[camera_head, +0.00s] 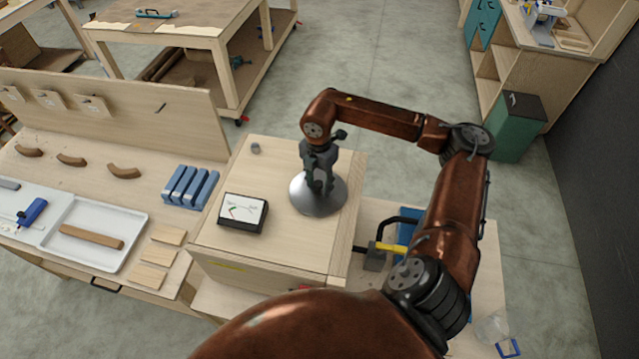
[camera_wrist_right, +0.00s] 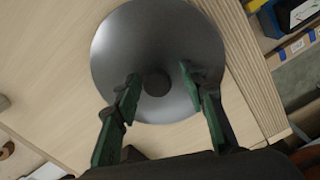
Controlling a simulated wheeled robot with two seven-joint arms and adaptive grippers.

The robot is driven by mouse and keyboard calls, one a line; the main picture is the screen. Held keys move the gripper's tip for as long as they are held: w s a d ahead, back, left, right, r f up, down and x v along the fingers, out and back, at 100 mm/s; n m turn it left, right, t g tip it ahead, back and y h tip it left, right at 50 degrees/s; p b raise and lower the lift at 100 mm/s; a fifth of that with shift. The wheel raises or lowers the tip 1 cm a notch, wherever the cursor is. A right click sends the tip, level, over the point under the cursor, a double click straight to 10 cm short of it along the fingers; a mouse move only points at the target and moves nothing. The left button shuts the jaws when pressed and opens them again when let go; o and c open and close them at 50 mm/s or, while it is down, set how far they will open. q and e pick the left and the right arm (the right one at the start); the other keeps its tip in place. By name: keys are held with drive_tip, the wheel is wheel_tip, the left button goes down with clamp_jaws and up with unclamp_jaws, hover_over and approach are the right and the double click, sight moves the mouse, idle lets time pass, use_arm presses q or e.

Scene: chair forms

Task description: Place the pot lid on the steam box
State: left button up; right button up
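The pot lid (camera_head: 331,200) is a round grey metal disc lying on top of the wooden steam box (camera_head: 285,245). In the right wrist view the lid (camera_wrist_right: 150,35) fills the middle, with its dark round knob (camera_wrist_right: 157,83) near its centre. My right gripper (camera_head: 319,183) is directly over the lid, pointing down. In the right wrist view its green fingers (camera_wrist_right: 160,78) are open on either side of the knob, with gaps showing. My left gripper is not in view.
A small display (camera_head: 242,211) and a small grey knob (camera_head: 255,148) are on the box top. Blue blocks (camera_head: 190,186) and a white tray (camera_head: 130,228) sit on the left bench. A yellow-handled tool (camera_head: 385,248) lies right of the box.

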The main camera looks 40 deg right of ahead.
sight(319, 184)
wheel_tip(319, 184, up, 6)
drive_tip(key=shift+f+b, duration=0.15)
drive_tip(key=shift+b, duration=0.8)
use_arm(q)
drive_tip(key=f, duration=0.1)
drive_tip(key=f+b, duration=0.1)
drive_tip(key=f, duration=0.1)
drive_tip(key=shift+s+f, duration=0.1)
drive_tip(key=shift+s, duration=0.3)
use_arm(e)
wheel_tip(319, 184, up, 6)
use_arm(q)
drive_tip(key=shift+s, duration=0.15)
use_arm(e)
drive_tip(key=shift+s, duration=0.15)
